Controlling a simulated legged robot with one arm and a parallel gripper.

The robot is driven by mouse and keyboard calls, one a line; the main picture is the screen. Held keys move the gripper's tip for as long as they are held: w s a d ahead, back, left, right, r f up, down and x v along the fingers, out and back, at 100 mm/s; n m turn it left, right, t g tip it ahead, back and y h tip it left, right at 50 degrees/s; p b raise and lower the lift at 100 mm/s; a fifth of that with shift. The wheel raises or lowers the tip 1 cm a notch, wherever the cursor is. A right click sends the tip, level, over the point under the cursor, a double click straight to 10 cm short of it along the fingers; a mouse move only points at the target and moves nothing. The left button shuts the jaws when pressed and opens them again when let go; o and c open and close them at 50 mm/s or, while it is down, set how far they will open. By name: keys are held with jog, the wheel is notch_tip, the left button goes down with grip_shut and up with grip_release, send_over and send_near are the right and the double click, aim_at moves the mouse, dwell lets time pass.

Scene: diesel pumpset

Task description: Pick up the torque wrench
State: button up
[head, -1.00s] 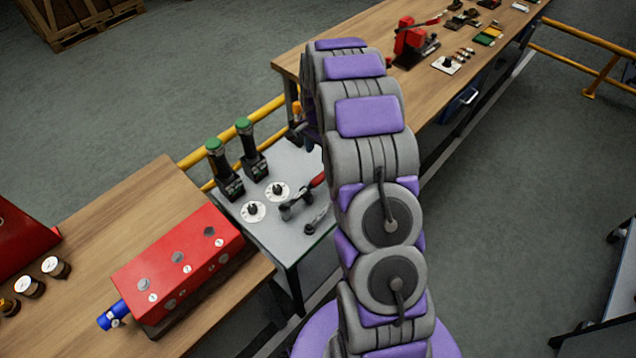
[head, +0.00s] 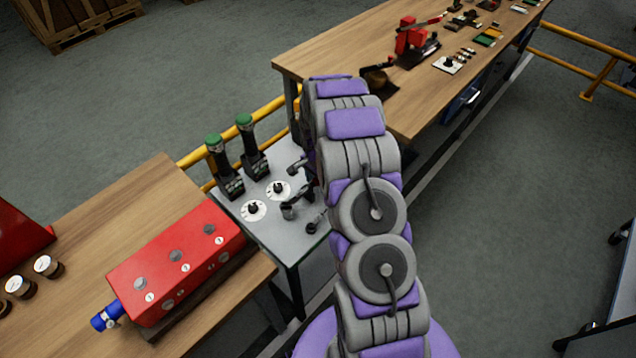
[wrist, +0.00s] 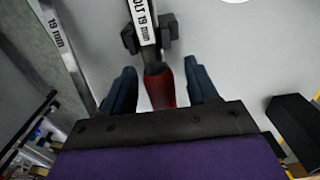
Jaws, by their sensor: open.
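The torque wrench (wrist: 160,88) has a red handle and a pale label ending in "19 mm". In the wrist view its label end rests in a black holder (wrist: 150,34) on the grey surface. My gripper (wrist: 160,67) is open, with one dark finger on each side of the red handle and gaps on both sides. The handle's lower end is hidden behind the gripper's body. In the head view my arm covers most of the wrench and the gripper.
A silver tool (wrist: 66,45) marked "19 mm" lies left of the wrench. On the grey stand (head: 275,238) are two green-topped black tools (head: 224,168) and white dials (head: 254,210). A red block (head: 175,262) sits on the left wooden bench (head: 110,232).

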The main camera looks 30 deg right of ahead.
jog(key=shift+a+f, duration=0.25)
jog(key=shift+f, duration=0.25)
jog(key=shift+d, duration=0.5)
jog(key=shift+c, duration=1.1)
jog(key=shift+d, duration=0.2)
jog(key=c, duration=0.3)
jog(key=shift+a, duration=0.3)
grip_shut()
